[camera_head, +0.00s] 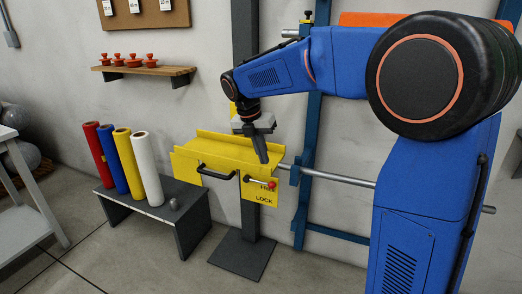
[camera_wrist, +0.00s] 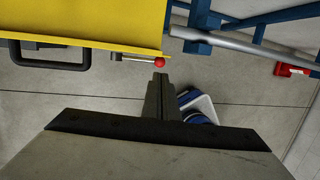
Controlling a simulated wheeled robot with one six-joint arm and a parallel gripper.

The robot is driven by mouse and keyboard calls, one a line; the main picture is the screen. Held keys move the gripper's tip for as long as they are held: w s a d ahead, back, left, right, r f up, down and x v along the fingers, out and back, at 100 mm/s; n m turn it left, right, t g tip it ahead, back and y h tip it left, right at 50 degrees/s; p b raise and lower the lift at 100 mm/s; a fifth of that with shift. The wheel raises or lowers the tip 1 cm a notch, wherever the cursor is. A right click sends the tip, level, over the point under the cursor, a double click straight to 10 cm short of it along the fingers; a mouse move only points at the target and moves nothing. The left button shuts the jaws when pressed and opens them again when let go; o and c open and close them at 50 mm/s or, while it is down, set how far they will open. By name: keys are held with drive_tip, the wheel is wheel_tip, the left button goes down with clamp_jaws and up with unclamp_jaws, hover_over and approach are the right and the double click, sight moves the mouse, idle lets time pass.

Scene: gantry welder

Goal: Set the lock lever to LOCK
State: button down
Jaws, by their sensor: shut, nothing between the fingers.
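The lock lever (camera_head: 258,181) is a short rod with a red ball knob (camera_head: 272,184) on the front of a yellow carriage (camera_head: 240,152). It points right, just above or over the FREE label; the LOCK label (camera_head: 264,198) is lower. In the wrist view the lever's rod (camera_wrist: 130,57) and its knob (camera_wrist: 160,62) stick out from the yellow edge. My gripper (camera_head: 264,160) points down with its fingers shut and empty. In the wrist view my fingertips (camera_wrist: 160,77) appear just short of the knob; I cannot tell whether they touch it.
A black handle (camera_head: 216,175) sits left of the lever. A steel rail (camera_head: 330,177) runs rightward on a blue frame (camera_head: 303,180). A grey bench (camera_head: 165,210) with several coloured rolls stands left. Open floor lies in front.

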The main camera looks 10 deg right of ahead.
sight(269, 184)
drive_tip(key=x, duration=0.9)
